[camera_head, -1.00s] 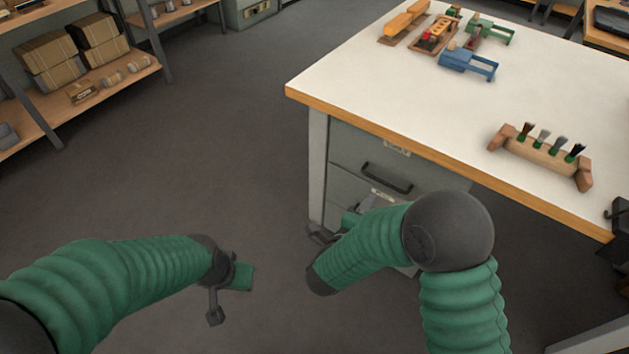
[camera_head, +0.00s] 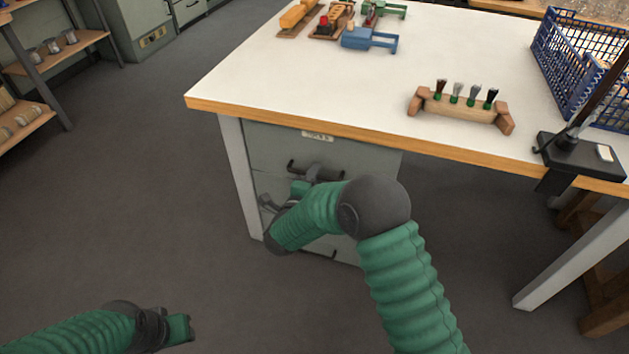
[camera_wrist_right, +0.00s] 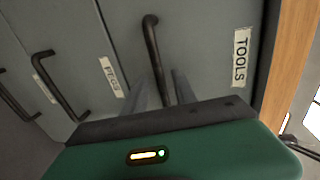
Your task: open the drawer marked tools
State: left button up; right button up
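The grey drawer marked TOOLS (camera_wrist_right: 205,75) is the top one under the white-topped bench and looks shut. Its label (camera_wrist_right: 241,57) reads clearly in the right wrist view; the same label (camera_head: 317,136) is small in the head view. Its dark bar handle (camera_wrist_right: 152,40) also shows in the head view (camera_head: 298,165). My right gripper (camera_wrist_right: 159,92) is open, with its two fingers on either side of the handle; contact cannot be told. In the head view my right gripper (camera_head: 318,178) is at the drawer front. My left gripper (camera_head: 182,329) is low at the lower left, away from the bench.
A drawer marked PEGS (camera_wrist_right: 85,50) with its own handle (camera_wrist_right: 60,85) lies below. On the bench top (camera_head: 250,80) are a brush holder (camera_head: 460,108), a blue crate (camera_head: 565,75) and a black stand (camera_head: 580,155). Floor left of the bench is clear.

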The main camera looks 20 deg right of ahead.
jog(key=shift+w+d, duration=0.15)
jog(key=shift+w, duration=0.1)
grip_shut()
jog(key=shift+s+f, duration=0.1)
dwell(1.2)
